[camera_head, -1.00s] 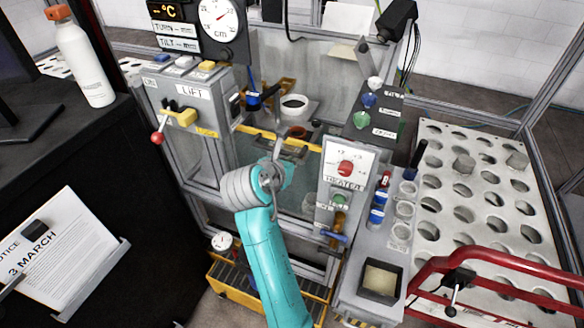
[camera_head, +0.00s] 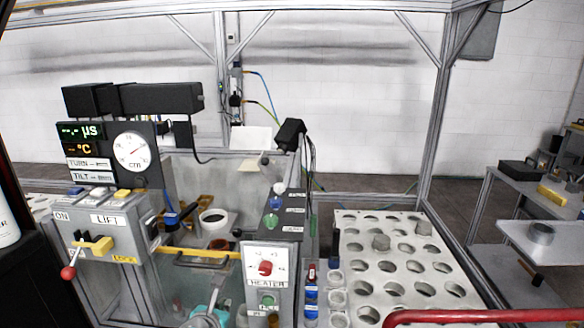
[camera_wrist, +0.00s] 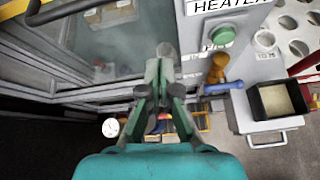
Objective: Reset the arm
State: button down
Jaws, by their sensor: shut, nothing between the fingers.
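My gripper (camera_wrist: 164,62) shows in the wrist view, pointing away from the camera with its fingers shut and nothing between them. It is in front of the glass-fronted station, left of the heater panel.
The heater panel (camera_head: 266,270) and the lift box with a red-knobbed lever (camera_head: 68,272) flank the tank. A perforated white rack (camera_head: 395,262) stands at right, with a red rail (camera_head: 450,316) in front. In the wrist view, a blue-handled valve (camera_wrist: 222,88) and black tray (camera_wrist: 278,100) are close right.

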jog(key=s+d+f+m, duration=0.3)
jog(key=d+f, duration=0.5)
jog(key=f, duration=0.1)
jog(key=s+d+f+m+y, duration=0.1)
jog(key=s+d+f+m, duration=0.45)
jog(key=s+d, duration=0.35)
jog(key=s+d+f+m+y, duration=0.1)
jog(key=s+d+f+m, duration=0.4)
jog(key=s+d+f, duration=0.3)
jog(key=s+d+r+m+t, duration=0.1)
jog(key=s+d+r+m, duration=0.2)
jog(key=s, duration=0.6)
jog(key=s+d+r+m+t+h, duration=0.1)
jog(key=s+d+r+m, duration=0.3)
jog(key=s+r+m, duration=0.3)
jog(key=s+d+r+m+t, duration=0.1)
jog(key=s+d+r+m, duration=0.3)
jog(key=s+m, duration=0.6)
jog(key=s, duration=0.2)
jog(key=shift+s+d+r+h, duration=0.25)
jog(key=shift+s+r+h, duration=0.1)
jog(key=shift+r+h, duration=0.05)
